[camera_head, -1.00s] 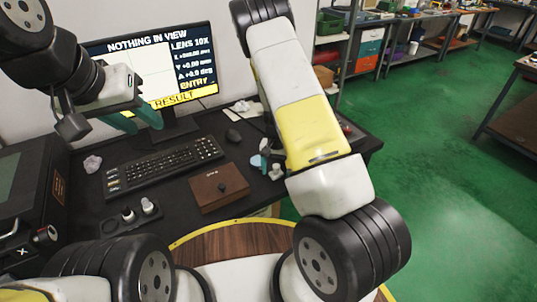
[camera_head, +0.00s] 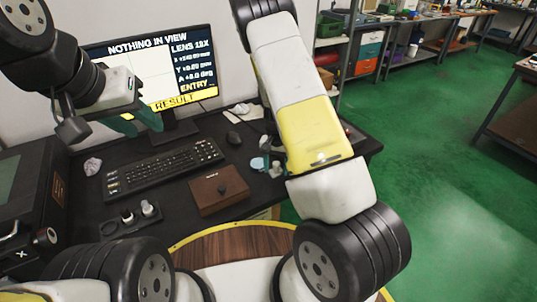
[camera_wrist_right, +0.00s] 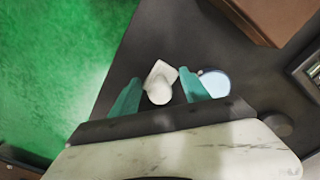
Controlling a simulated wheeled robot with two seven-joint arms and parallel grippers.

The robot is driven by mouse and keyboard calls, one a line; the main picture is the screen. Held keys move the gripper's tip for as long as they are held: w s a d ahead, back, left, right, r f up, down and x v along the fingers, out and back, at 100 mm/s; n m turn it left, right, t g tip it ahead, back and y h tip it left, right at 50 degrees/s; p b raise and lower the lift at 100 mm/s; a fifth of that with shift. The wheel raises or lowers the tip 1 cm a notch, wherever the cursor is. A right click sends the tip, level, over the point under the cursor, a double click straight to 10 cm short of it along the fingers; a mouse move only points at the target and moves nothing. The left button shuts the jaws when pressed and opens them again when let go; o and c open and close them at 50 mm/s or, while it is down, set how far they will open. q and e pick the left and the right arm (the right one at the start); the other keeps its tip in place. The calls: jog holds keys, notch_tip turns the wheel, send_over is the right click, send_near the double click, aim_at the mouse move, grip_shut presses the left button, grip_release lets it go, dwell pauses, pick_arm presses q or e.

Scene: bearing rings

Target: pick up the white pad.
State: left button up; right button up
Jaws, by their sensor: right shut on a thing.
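In the right wrist view the white pad (camera_wrist_right: 161,73), squarish with a rounded, knob-like white part towards the camera, sits between the teal fingers of my right gripper (camera_wrist_right: 160,92). That gripper is shut on it. In the head view my forearm hides most of this gripper, and a small white piece (camera_head: 276,168) shows beside the arm. I cannot tell whether the pad touches the desk. My left gripper (camera_head: 138,122) is open and empty in front of the monitor, its teal fingers apart.
A pale blue disc (camera_wrist_right: 216,82) lies just right of the right fingers. A monitor (camera_head: 150,70) stands behind. Green floor (camera_head: 450,190) is open at right.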

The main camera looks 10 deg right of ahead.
jog(key=s+a+r, duration=0.1)
jog(key=s+a, duration=0.1)
jog(key=s, duration=0.5)
jog(key=s+a+r, duration=0.1)
jog(key=s, duration=0.7)
jog(key=shift+s+a+r, duration=0.3)
jog(key=shift+a+r, duration=0.05)
jog(key=shift+a, duration=0.05)
